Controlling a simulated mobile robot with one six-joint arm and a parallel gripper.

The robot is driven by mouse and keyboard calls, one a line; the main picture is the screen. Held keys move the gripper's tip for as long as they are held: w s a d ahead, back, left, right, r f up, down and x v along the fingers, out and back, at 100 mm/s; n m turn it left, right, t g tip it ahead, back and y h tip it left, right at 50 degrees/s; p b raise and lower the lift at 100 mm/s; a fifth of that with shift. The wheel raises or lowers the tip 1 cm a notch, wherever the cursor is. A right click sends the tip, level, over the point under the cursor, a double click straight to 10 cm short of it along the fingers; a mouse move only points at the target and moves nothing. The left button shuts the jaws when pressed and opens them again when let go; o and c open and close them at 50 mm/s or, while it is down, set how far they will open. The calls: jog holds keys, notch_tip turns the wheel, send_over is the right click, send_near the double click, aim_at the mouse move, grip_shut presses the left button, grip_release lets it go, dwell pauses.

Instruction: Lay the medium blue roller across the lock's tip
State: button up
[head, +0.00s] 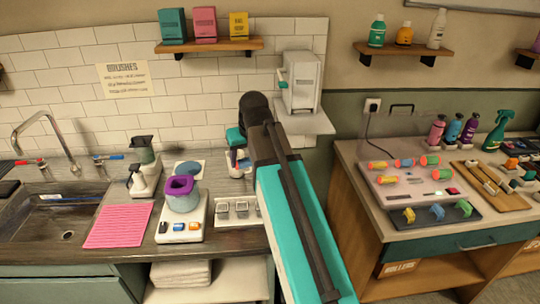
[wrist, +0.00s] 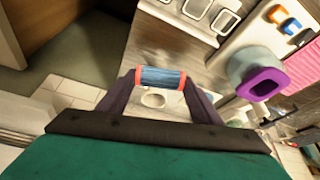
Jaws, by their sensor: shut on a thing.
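My gripper (wrist: 162,80) is shut on a blue roller (wrist: 162,77) with red-orange ends, held crosswise between the dark fingers. In the head view, my gripper (head: 240,164) hangs over the back of the left counter, where the arm and small size hide most of the roller.
A purple-rimmed bowl (head: 182,195) stands on a white scale (head: 193,230), left of the gripper. Small square dishes (head: 238,209) are in front. A white dispenser (head: 300,80) stands on a shelf behind the arm. The right counter holds clips (head: 436,211), bottles (head: 453,128) and combs (head: 489,178).

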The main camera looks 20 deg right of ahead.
jog(key=a, duration=0.8)
jog(key=shift+s+a+r, duration=0.2)
jog(key=shift+s+r, duration=0.05)
jog(key=shift+r, duration=0.1)
